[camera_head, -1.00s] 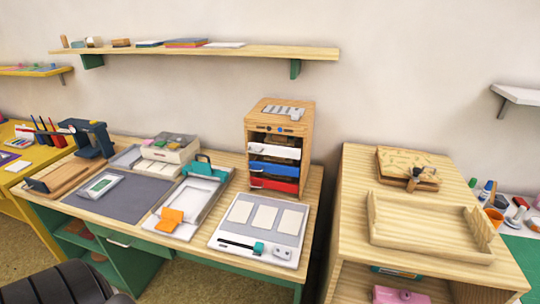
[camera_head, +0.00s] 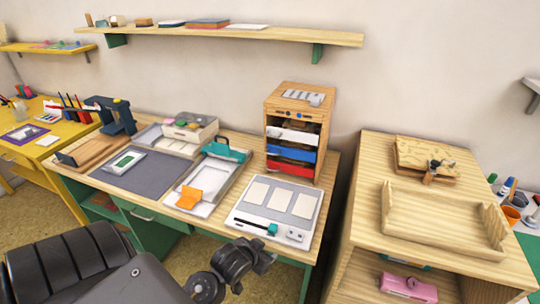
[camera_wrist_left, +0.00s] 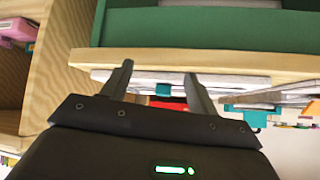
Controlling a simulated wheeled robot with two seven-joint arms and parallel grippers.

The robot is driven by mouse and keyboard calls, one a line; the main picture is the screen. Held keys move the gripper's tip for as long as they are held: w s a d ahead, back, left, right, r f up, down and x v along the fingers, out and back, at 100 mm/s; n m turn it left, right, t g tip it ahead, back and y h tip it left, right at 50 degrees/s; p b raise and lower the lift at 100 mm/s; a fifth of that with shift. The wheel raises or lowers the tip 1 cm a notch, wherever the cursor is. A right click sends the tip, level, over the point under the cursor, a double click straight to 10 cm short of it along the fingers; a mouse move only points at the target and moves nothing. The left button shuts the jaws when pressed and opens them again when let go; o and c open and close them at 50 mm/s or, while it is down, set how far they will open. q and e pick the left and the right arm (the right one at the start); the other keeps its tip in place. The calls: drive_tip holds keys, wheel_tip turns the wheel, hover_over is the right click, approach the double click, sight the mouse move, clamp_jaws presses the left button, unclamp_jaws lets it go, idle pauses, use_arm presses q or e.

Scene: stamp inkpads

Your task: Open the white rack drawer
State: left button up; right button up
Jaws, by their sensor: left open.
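The wooden rack (camera_head: 301,96) stands at the back right of the desk. Its white drawer (camera_head: 293,136) is the upper coloured front, above a blue drawer (camera_head: 291,153) and a red drawer (camera_head: 289,170). I cannot tell whether the white front stands out from the rack. My left gripper (camera_head: 264,259) is low in front of the desk, well short of the rack and apart from it. In the left wrist view its two fingers (camera_wrist_left: 159,78) are spread with nothing between them. The white drawer is not clear in that view. My right gripper is not in view.
A white board with cards (camera_head: 277,205) lies on the desk in front of the rack. A tray with an orange piece (camera_head: 189,197) is left of it. A wooden side table (camera_head: 362,220) stands to the right. The desk's front edge lies between gripper and rack.

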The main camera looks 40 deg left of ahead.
use_arm(q)
drive_tip(key=w+a+r+n+t+y, duration=0.35)
drive_tip(key=w+a+r+t, duration=0.45)
drive_tip(key=w+a+r, duration=0.85)
drive_tip(key=w+a+r+p, duration=0.1)
drive_tip(key=w+a+r, duration=0.1)
drive_tip(key=w, duration=0.8)
drive_tip(key=shift+a+r+y+p, duration=0.15)
drive_tip(key=shift+r+y+p, duration=0.2)
drive_tip(key=shift+r+p, duration=0.05)
drive_tip(key=c, duration=1.1)
